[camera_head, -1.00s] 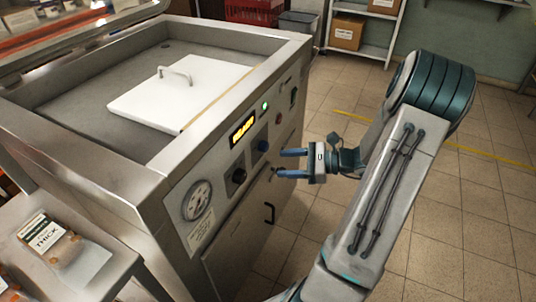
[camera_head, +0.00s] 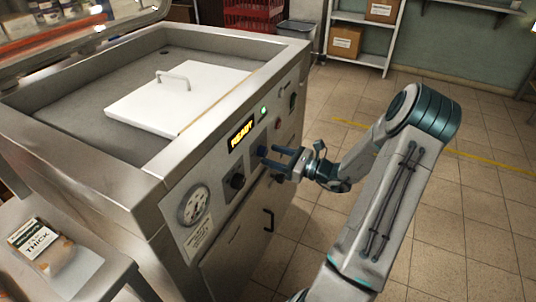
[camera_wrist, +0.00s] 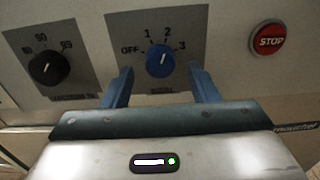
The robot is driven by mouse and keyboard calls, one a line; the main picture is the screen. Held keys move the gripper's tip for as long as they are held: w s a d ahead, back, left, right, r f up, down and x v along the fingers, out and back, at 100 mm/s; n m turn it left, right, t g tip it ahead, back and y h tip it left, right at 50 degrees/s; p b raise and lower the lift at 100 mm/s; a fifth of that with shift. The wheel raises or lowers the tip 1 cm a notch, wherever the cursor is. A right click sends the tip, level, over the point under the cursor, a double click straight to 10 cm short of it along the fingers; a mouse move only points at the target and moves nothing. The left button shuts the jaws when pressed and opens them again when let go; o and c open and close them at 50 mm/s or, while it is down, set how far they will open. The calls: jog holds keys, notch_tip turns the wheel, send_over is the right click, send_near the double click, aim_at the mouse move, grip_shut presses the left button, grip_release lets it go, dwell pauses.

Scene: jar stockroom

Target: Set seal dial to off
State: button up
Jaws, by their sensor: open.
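The blue seal dial (camera_wrist: 160,62) sits on a dark plate with OFF, 1, 2 and 3 around it. Its white mark points up and slightly right, toward 2. My gripper (camera_wrist: 161,80) is open, with one blue finger on each side of the dial in the wrist view. The fingers look apart from the dial, though the depth gap is hard to judge. In the head view my gripper (camera_head: 271,157) is at the machine's front panel, and its fingers partly hide the blue dial (camera_head: 262,150).
A black dial (camera_wrist: 49,68) is left of the blue one, and a red STOP button (camera_wrist: 268,40) is right. A pressure gauge (camera_head: 194,205), lit display (camera_head: 241,134) and door handle (camera_head: 269,219) are also on the front. Open floor (camera_head: 450,200) lies right.

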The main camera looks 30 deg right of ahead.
jog(key=shift+x, duration=1.3)
jog(key=c, duration=1)
